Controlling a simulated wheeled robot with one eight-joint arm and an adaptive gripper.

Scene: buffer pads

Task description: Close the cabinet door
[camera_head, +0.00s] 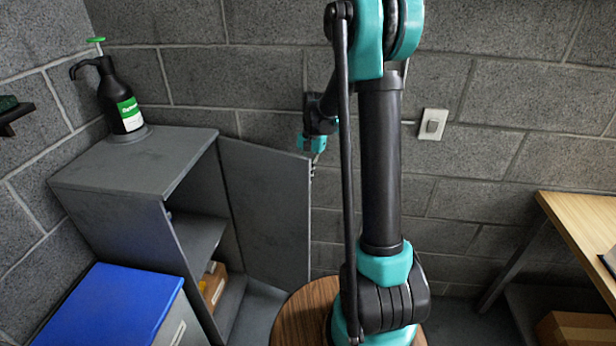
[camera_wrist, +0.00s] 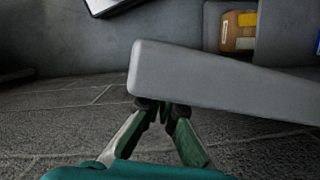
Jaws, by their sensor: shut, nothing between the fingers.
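The grey cabinet (camera_head: 135,165) stands at the left against the block wall, with its front open to the right. Its grey door (camera_head: 268,212) is swung wide open, reaching from the cabinet's far front edge toward my arm. In the wrist view the door's edge (camera_wrist: 215,85) crosses just beyond the fingertips. My gripper (camera_wrist: 162,106) is shut and empty, its tips close to or touching the door near its free end; I cannot tell which. In the head view the fingers are small and partly hidden by my arm.
A black pump bottle (camera_head: 121,97) stands on the cabinet. A blue-topped box (camera_head: 105,305) is in front of it. Cardboard boxes (camera_head: 212,285) lie inside the cabinet and also show in the wrist view (camera_wrist: 238,32). A round wooden top (camera_head: 300,315) is beside my arm; a wooden table (camera_head: 585,225) stands right.

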